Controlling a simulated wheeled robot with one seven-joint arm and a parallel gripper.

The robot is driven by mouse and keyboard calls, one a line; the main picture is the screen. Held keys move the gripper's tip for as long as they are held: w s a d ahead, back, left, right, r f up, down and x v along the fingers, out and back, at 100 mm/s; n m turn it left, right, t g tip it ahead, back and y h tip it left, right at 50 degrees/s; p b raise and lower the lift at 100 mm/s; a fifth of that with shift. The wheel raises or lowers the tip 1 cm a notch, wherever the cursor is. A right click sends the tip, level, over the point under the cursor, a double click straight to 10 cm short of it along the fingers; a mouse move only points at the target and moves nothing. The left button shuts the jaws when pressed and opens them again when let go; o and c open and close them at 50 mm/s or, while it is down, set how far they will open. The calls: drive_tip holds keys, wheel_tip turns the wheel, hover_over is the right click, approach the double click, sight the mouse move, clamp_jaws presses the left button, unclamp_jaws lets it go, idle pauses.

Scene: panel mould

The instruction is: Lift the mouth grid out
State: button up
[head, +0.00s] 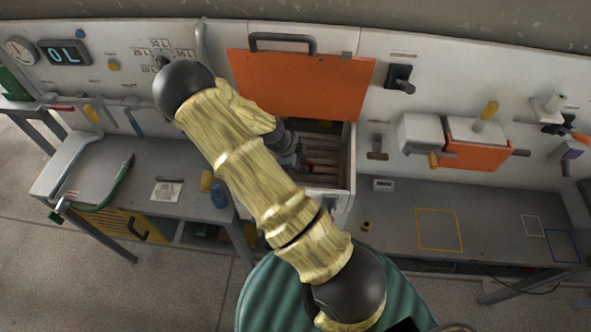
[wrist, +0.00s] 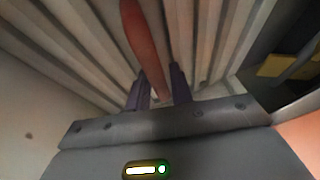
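My gripper (wrist: 160,85) points into the open mouth under the raised orange flap (head: 300,85). In the head view my arm hides most of the gripper, at the left side of the opening. In the wrist view its two dark purple fingers stand a little apart, with a red bar (wrist: 143,45) running between or just beyond them. I cannot tell whether they press on it. Pale slats (wrist: 85,45) run behind the bar. In the head view several reddish bars (head: 322,164) show inside the opening; I cannot tell how they belong to the mouth grid.
The opening's pale side wall (head: 350,165) stands close to the right. A grey bench (head: 400,215) with coloured outlines lies right. A white box with an orange front (head: 475,155) is on the wall.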

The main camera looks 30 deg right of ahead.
clamp_jaws()
drive_tip(key=shift+r, duration=0.15)
drive_tip(key=shift+w+r+p, duration=0.1)
drive_tip(key=shift+r+p, duration=2.35)
drive_tip(key=shift+r, duration=0.4)
drive_tip(key=shift+s+r+p, duration=0.2)
drive_tip(key=shift+r+p, duration=0.15)
drive_tip(key=shift+r, duration=0.2)
drive_tip(key=shift+w+r+p, duration=0.15)
drive_tip(key=shift+r+p, duration=0.25)
drive_tip(key=shift+r, duration=0.05)
wheel_tip(320, 180, up, 6)
drive_tip(key=p, duration=0.5)
drive_tip(key=shift+a, duration=0.15)
